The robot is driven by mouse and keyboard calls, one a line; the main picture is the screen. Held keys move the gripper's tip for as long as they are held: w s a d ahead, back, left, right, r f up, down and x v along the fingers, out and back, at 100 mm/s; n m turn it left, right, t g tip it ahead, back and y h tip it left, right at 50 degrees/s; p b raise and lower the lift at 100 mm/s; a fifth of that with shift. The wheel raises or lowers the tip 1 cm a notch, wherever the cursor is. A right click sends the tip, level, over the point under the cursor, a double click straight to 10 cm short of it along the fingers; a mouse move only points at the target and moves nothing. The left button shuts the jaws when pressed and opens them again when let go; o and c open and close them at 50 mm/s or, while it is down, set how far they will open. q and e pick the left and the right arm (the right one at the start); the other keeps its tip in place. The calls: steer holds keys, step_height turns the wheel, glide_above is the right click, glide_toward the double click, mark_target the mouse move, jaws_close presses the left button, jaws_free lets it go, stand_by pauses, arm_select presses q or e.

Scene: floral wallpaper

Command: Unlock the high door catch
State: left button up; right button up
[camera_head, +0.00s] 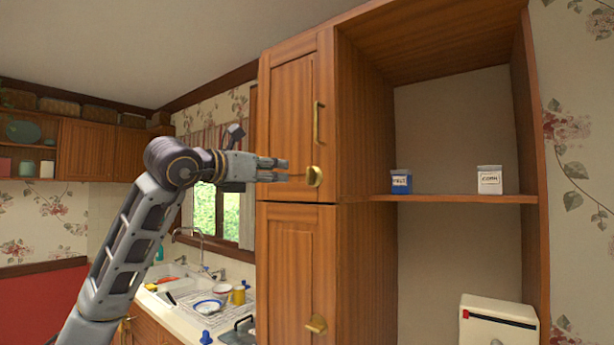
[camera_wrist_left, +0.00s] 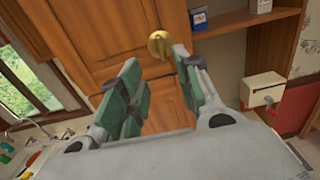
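The high door catch (camera_head: 315,176) is a round brass knob at the lower right corner of the upper wooden door (camera_head: 288,110). My left gripper (camera_head: 284,170) reaches in from the left at about the same height, its fingertips just left of the catch in the picture. In the left wrist view the catch (camera_wrist_left: 160,45) lies just beyond the fingertips, closer to the right finger. The green-padded fingers (camera_wrist_left: 157,60) are spread with nothing between them. I cannot tell whether a fingertip touches the catch. My right gripper is not in view.
A long brass handle (camera_head: 316,122) stands above the catch. A similar brass catch (camera_head: 316,324) is on the lower door (camera_head: 290,265). Open shelves to the right hold a blue tin (camera_head: 401,182) and a white tin (camera_head: 489,180). A sink (camera_head: 185,276) with dishes is at the lower left.

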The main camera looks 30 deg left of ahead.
mark_target(307, 174)
arm_select(q)
steer(key=w+p, duration=0.1)
steer(key=w, duration=0.3)
steer(key=w+p, duration=0.1)
steer(key=w, duration=0.3)
steer(key=w+d+p, duration=0.1)
steer(key=w+p, duration=0.1)
steer(key=w, duration=0.2)
steer(key=shift+r, duration=0.1)
steer(key=shift+w+d, duration=0.1)
steer(key=shift+w, duration=0.75)
jaws_close()
